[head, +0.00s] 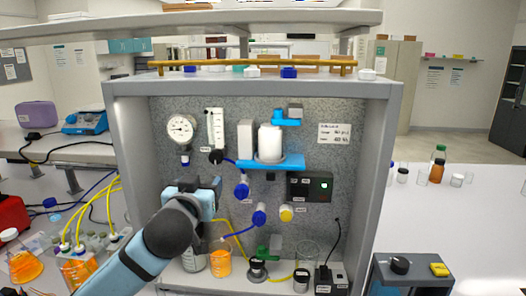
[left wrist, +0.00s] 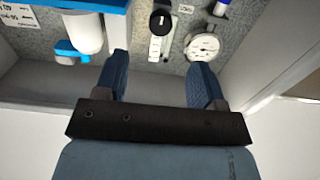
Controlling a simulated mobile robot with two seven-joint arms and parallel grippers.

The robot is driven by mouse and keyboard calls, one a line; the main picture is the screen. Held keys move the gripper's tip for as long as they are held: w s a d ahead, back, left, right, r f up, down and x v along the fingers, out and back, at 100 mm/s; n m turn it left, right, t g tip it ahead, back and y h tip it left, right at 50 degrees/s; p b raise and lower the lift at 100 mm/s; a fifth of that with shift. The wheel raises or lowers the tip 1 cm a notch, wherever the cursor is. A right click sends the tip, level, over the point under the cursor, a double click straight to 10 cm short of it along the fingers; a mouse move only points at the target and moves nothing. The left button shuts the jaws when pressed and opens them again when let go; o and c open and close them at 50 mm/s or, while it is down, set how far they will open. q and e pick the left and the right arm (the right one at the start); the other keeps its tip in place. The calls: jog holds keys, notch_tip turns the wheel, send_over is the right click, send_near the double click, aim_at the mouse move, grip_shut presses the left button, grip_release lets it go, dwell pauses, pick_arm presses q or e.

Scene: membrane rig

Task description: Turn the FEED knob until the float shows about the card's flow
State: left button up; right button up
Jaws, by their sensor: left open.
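The flow meter (head: 216,128) is a white upright tube on the rig's speckled back panel, beside the round gauge (head: 181,129). A black knob (head: 216,157) sits at its foot; the label beside it is too small to read, so I cannot confirm it is FEED. The float's height cannot be made out. The white card (head: 334,133) is at the panel's upper right, its figures unreadable. My left gripper (head: 213,187) is open and empty, below the black knob. In the left wrist view, the fingers (left wrist: 158,82) are apart, with the inverted black knob (left wrist: 161,21) beyond them.
Blue valve knobs (head: 242,187) and a yellow one (head: 286,213) are right of my left gripper. A white canister (head: 270,143) stands on a blue shelf. An orange-filled beaker (head: 220,263) is below my gripper. The rig's side walls bound the space.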

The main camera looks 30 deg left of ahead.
aim_at(215, 156)
pick_arm(q)
jog(key=p+x, duration=0.1)
jog(key=x, duration=0.3)
jog(key=r+p+x, duration=0.1)
jog(key=x, duration=0.3)
jog(key=p+x, duration=0.1)
jog(key=x, duration=0.3)
jog(key=shift+a+r, duration=0.2)
jog(key=shift+r, duration=0.1)
jog(key=shift+w+a+f+p, duration=0.1)
jog(key=shift+w+a+p, duration=0.2)
jog(key=shift+w, duration=0.25)
jog(key=c, duration=0.9)
